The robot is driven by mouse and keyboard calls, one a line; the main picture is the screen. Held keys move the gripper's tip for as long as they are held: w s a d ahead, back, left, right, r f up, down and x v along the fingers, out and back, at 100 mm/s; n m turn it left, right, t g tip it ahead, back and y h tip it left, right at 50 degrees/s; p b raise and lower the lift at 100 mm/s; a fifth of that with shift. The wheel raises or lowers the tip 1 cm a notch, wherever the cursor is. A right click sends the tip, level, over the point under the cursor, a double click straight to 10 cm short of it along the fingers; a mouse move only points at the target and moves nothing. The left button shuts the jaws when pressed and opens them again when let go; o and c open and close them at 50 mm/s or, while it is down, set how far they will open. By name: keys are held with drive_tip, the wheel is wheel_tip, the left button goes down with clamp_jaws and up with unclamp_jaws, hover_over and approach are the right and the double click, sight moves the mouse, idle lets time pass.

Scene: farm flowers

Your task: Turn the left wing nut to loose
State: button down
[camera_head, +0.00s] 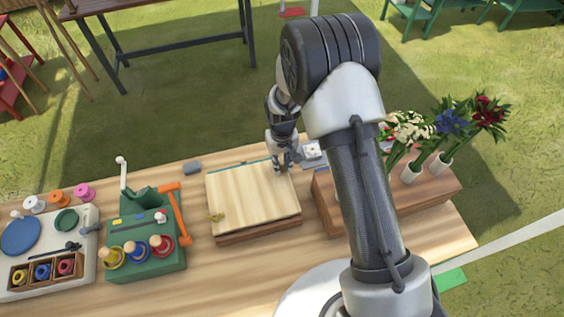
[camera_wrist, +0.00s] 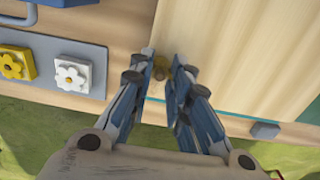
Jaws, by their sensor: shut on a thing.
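A wooden press (camera_head: 250,195) with a pale top board lies on the table. A brass wing nut (camera_head: 217,216) sits at its front-left corner in the head view. My gripper (camera_head: 283,166) points down at the back-right corner of the board. In the wrist view my gripper (camera_wrist: 163,66) is shut on another brass wing nut (camera_wrist: 160,70), which shows between the fingertips at the board's edge. The fingers hide part of this nut, so its exact angle cannot be told. In the head view my gripper hides it.
White and yellow flower-marked blocks (camera_wrist: 72,76) stand on a grey tray close to my gripper. A wooden box (camera_head: 430,185) with vases of flowers stands right of the press. A green stand (camera_head: 147,262) with spools is to its left. A small grey block (camera_head: 192,168) lies behind.

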sight(282, 165)
idle(0.4)
drive_tip(key=c, duration=0.8)
unclamp_jaws()
drive_tip(key=shift+c, duration=0.2)
wheel_tip(282, 165, up, 12)
idle(0.4)
idle(0.4)
